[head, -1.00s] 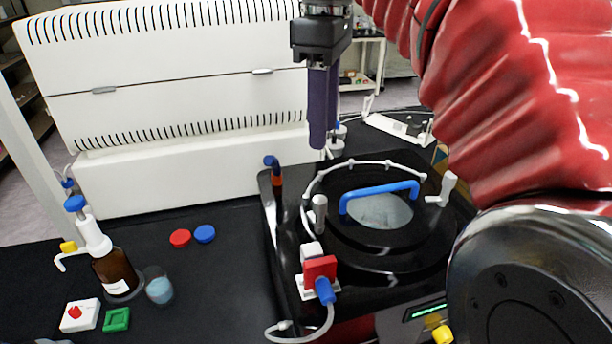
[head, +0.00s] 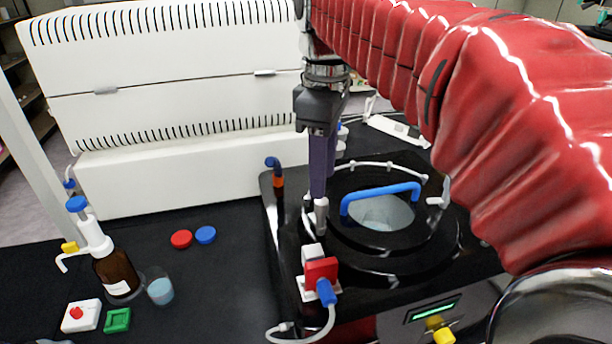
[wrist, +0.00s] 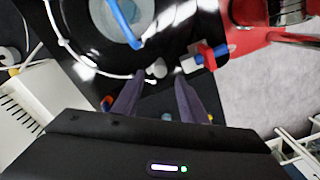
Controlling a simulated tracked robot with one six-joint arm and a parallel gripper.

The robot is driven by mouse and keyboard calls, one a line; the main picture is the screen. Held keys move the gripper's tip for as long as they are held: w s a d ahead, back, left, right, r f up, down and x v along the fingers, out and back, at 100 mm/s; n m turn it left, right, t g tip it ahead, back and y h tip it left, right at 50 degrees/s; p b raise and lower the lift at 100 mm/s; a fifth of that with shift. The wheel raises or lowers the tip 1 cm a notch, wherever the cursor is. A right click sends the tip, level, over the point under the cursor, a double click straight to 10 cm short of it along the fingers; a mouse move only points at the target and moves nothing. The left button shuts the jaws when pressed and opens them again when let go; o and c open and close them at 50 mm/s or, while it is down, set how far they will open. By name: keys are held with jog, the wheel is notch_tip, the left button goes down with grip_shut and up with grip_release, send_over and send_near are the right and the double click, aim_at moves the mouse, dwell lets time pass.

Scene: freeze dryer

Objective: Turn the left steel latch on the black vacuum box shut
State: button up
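The black vacuum box (head: 285,235) stands on the dark bench, with a round lid and a blue handle (head: 380,191) on top. The left steel latch (head: 321,213) is a small pale upright post at the lid's left edge. My gripper (head: 317,196) points down from above, its purple fingers right at the latch's top. In the wrist view the two fingers (wrist: 159,82) are spread apart, with the latch (wrist: 158,69) showing just beyond the gap between their tips. Whether they touch it I cannot tell. The right latch (head: 440,193) is at the lid's right edge.
A red and blue valve (head: 320,272) with a hose sits on the box close in front of the latch. An orange-banded blue fitting (head: 275,172) stands at the box's back left corner. A white machine (head: 180,175) rises behind. A brown bottle (head: 116,274) stands at left.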

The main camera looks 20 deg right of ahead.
aim_at(318, 212)
jog(key=shift+f, duration=2.5)
jog(key=shift+c, duration=0.4)
grip_shut()
